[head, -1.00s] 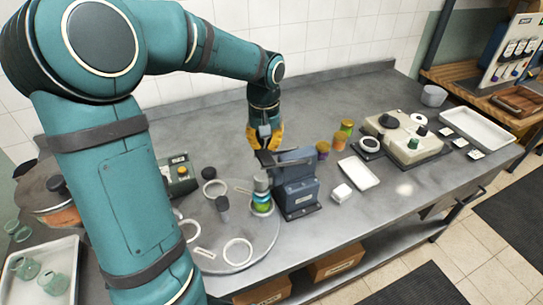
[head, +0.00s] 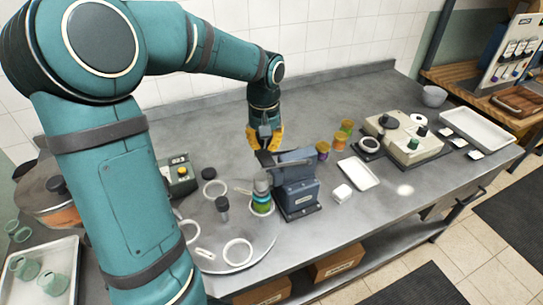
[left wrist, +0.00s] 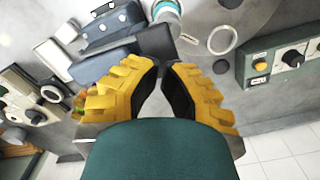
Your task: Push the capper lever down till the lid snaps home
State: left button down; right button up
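The blue-grey capper (head: 299,193) stands on the bench at the turntable's right edge. Its dark lever (head: 268,159) sticks out at the top, just under my left gripper (head: 267,148). The dark lever (left wrist: 155,42) lies just beyond the tips; contact is unclear. My right gripper is out of view.
The round turntable (head: 215,255) carries rings and a dark-topped piece. A control box (head: 180,178) stands behind it. Several filled jars (head: 340,140), a white tray (head: 359,172) and a cream machine (head: 408,148) stand to the right. The bench behind the capper is mostly clear.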

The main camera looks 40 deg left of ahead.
aim_at(264, 157)
pick_arm(q)
jog(key=shift+f, duration=0.1)
jog(key=shift+f+b, duration=1.05)
jog(key=shift+f, duration=0.5)
jog(key=shift+s+f+b, duration=0.15)
jog(key=shift+f+b, duration=1.05)
jog(key=shift+f, duration=0.3)
jog(key=shift+r, duration=0.15)
jog(key=shift+a+r+p, duration=0.1)
jog(key=shift+r+p, duration=2.45)
jog(key=shift+r, duration=0.45)
